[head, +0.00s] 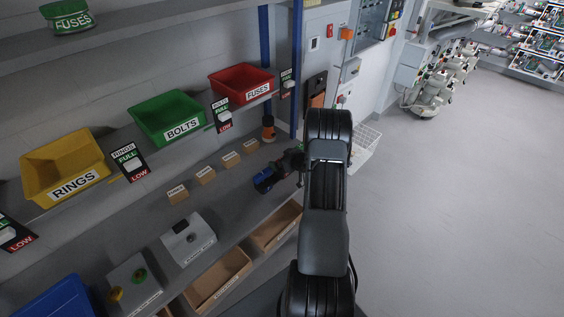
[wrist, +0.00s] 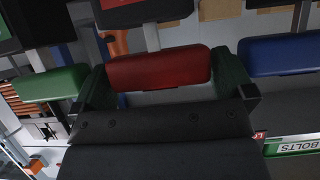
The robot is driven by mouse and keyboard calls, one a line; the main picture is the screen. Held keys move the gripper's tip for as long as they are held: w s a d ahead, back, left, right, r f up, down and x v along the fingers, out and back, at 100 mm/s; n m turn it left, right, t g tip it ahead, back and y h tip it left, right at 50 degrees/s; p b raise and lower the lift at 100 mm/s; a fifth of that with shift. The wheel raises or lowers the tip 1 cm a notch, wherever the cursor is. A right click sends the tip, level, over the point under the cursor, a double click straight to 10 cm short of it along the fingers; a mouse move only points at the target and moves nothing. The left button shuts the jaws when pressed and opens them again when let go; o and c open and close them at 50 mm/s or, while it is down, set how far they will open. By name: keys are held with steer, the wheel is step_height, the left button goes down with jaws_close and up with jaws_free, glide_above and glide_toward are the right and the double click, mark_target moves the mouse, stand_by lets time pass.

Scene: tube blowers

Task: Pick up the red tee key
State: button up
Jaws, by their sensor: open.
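The red tee key's handle (wrist: 160,68) is a red bar in the middle of the wrist view. My gripper (wrist: 165,82) is open, with one dark green finger pad near each end of the red handle. The red handle lies between the fingers, and I cannot tell whether they touch it. A green handle (wrist: 50,85) is just outside the left finger and a blue handle (wrist: 285,54) just outside the right one. In the head view my gripper (head: 290,163) is at the shelf, close by the blue handle (head: 265,181); my arm hides much there, and the red handle is not clear.
Several small labelled wooden blocks (head: 205,176) stand along the shelf to the left. Red (head: 242,81), green (head: 168,115) and yellow (head: 65,168) bins are on the shelf above. A blue post (head: 266,60) rises behind. Open floor (head: 450,200) lies to the right.

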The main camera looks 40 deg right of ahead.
steer(key=c, duration=0.7)
steer(key=shift+r, duration=0.1)
